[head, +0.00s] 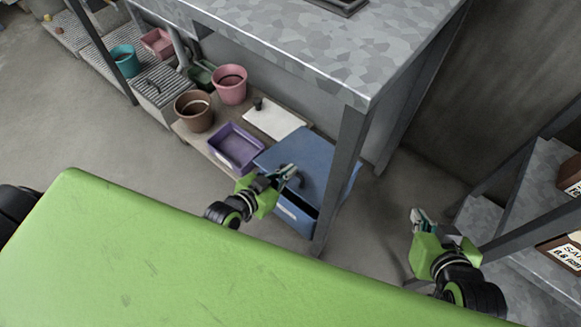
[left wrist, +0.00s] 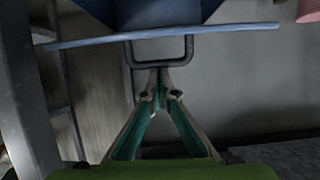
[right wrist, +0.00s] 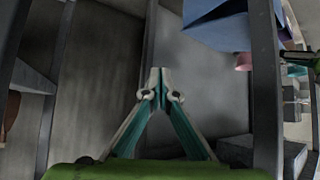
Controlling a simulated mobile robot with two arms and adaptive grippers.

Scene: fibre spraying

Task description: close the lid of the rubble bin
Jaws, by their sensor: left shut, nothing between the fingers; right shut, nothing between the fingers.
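The rubble bin (head: 295,214) is a blue box with a pale label, standing on the low shelf under the bench. Its blue lid (head: 310,158) lies over it, with a dark gap showing between lid and front wall. My left gripper (head: 288,174) is shut and empty over the lid's front part. In the left wrist view the lid (left wrist: 230,32) shows edge-on, with its dark loop handle (left wrist: 186,50) right at my fingertips (left wrist: 160,75); I cannot tell if they touch. My right gripper (head: 417,216) is shut and empty, well right of the bin, which also shows in the right wrist view (right wrist: 225,30).
A bench leg (head: 342,170) stands close beside the bin's right side. A purple tray (head: 236,147), brown pot (head: 194,110) and pink pot (head: 229,84) stand left of it. A metal rack (head: 520,225) with boxes is at right. Floor between bench and rack is clear.

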